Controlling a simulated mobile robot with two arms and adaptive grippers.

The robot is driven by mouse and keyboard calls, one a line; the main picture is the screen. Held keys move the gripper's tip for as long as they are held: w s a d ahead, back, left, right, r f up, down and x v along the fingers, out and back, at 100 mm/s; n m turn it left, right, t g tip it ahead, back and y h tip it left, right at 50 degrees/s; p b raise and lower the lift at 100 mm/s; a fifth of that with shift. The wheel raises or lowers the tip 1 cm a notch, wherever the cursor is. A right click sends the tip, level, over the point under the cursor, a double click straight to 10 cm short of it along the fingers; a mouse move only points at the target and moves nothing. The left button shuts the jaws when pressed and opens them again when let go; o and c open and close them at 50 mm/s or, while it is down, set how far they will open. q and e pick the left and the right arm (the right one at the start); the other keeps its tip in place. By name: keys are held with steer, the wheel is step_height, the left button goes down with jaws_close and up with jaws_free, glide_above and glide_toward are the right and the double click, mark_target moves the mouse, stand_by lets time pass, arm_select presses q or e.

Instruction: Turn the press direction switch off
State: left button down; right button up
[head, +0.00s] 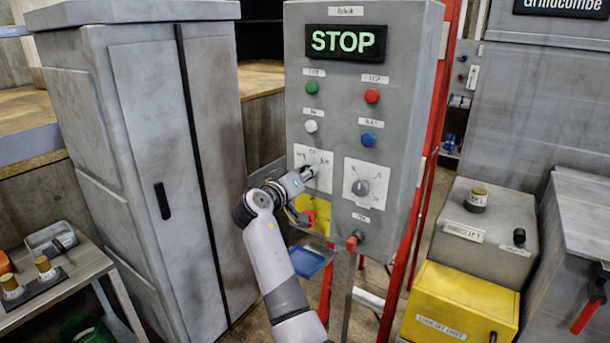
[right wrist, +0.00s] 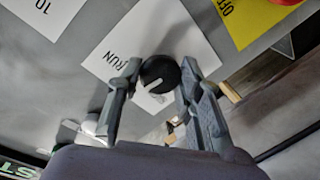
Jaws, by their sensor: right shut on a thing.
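The grey control panel (head: 378,105) stands upright in the middle of the head view. It carries two white plates, each for a rotary switch. My right gripper (head: 313,170) is at the left white plate (head: 302,152) and hides its knob in the head view. In the right wrist view, my right gripper (right wrist: 155,95) is shut on a black rotary knob (right wrist: 158,70) with a pale pointer mark. The word RUN shows on its plate (right wrist: 130,42). The right switch (head: 360,187) is free. My left gripper is not in view.
A yellow plate with a red handle (head: 308,217) sits just below the gripper. A red knob (head: 354,241) is at the panel's lower edge. Green, red, white and blue buttons and a lit STOP sign (head: 343,42) are above. A grey cabinet (head: 150,160) stands left.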

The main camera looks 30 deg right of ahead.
steer(key=shift+r+n, duration=0.1)
steer(key=shift+n, duration=0.6)
steer(key=o, duration=1.2)
steer(key=shift+a, duration=0.1)
steer(key=shift+c, duration=0.2)
steer(key=v, duration=1.2)
steer(key=shift+w, duration=0.15)
